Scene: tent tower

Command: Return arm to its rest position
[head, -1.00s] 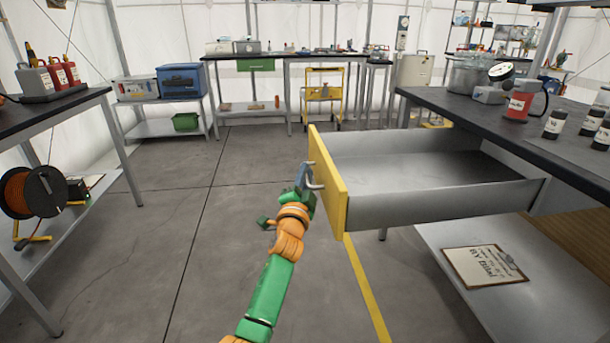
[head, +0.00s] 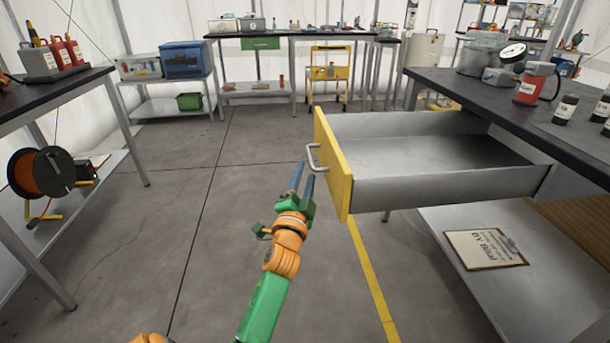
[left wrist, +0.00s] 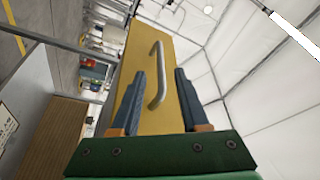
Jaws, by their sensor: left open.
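My left gripper (head: 303,178) is open and empty, just short of the metal handle (head: 316,159) on the yellow front (head: 334,176) of a pulled-out drawer (head: 430,187). In the left wrist view, the two blue fingers (left wrist: 160,95) stand apart, with the handle (left wrist: 158,75) showing beyond and between them against the yellow front. The gripper appears clear of the handle. The drawer stands open and looks empty inside. My right gripper is in neither view.
Another bench with a cable reel (head: 40,173) stands left. The floor (head: 180,215) between them is clear.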

